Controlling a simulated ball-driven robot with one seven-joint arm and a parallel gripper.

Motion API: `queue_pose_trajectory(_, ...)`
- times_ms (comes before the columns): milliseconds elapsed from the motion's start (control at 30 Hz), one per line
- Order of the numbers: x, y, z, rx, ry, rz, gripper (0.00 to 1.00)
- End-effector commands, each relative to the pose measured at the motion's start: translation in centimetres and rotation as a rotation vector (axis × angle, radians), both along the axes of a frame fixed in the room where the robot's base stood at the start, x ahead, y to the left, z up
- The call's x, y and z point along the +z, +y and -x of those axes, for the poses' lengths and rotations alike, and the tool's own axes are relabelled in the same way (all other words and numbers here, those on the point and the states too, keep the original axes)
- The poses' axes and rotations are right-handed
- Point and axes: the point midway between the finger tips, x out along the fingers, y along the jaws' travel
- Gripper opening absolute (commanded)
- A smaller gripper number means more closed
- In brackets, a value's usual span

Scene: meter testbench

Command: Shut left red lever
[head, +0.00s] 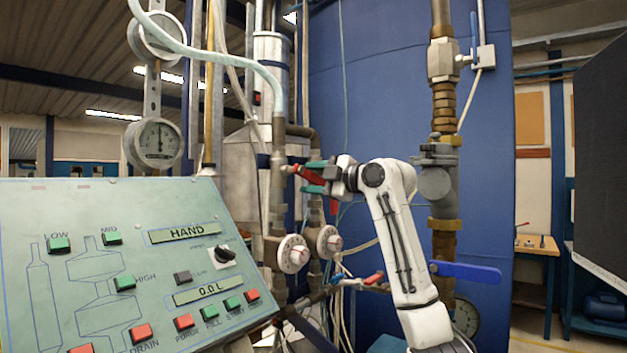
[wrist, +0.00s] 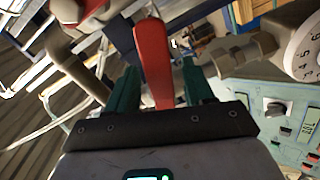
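The left red lever (head: 305,174) sits on the vertical pipe to the right of the control panel. In the wrist view the red lever (wrist: 153,62) runs lengthwise between my green fingers. My gripper (head: 318,177) is at the lever, with one finger above it and one below it in the head view. In the wrist view my gripper (wrist: 158,78) is open around the lever, with a gap showing on the right side. I cannot tell whether the left finger touches it. The lever's far end and pivot are partly hidden.
The sloped control panel (head: 100,215) with red and green buttons fills the lower left. Two white dials (head: 293,254) sit below the lever. Another red-handled valve (head: 373,278) is lower right. A thick pipe with a blue lever (head: 466,271) stands to the right of my arm.

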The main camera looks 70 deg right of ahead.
Motion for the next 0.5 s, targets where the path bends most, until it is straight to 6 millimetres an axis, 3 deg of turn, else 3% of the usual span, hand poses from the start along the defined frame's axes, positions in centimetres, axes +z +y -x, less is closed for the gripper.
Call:
queue_pose_trajectory(267,-0.1,0.1,0.8,-0.002,-0.002,-0.002,0.52)
queue_pose_trajectory(500,-0.2,1.0,4.8,-0.003,-0.003,0.0,0.52)
